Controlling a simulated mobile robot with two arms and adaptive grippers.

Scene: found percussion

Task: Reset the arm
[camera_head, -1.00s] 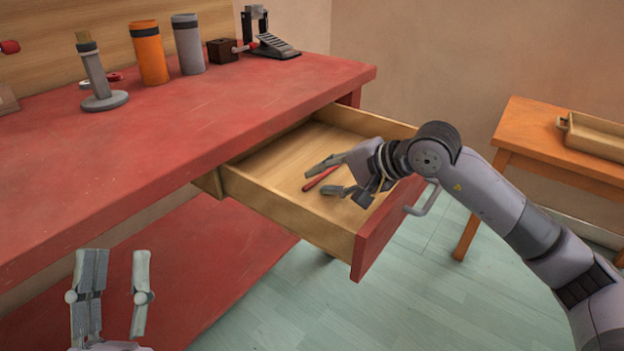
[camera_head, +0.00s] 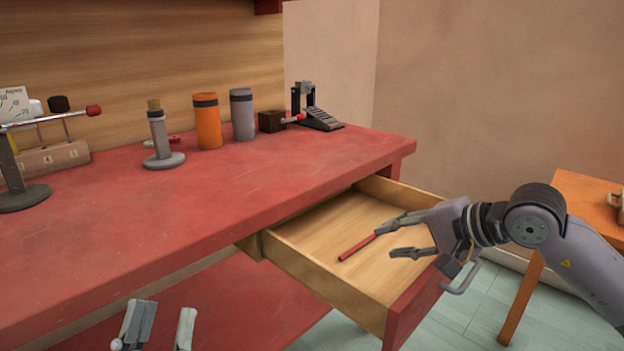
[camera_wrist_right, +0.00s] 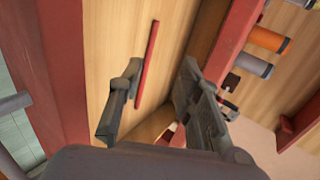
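My right gripper (camera_head: 388,240) is open above the pulled-out wooden drawer (camera_head: 345,308), near its red front panel. A thin red stick (camera_head: 357,247) lies on the drawer floor beside its upper fingertip. In the right wrist view the open fingers of the right gripper (camera_wrist_right: 150,105) show with the red stick (camera_wrist_right: 148,60) lying beyond them, apparently not gripped. My left gripper (camera_head: 160,326) is at the bottom left of the head view, its two fingers apart and nothing between them.
The red workbench (camera_head: 110,240) holds an orange cylinder (camera_head: 207,125), a grey cylinder (camera_head: 242,118), a grey stand (camera_head: 162,140), a dark box (camera_head: 271,121) and a black pedal (camera_head: 318,118). An orange table (camera_head: 582,195) stands at the right.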

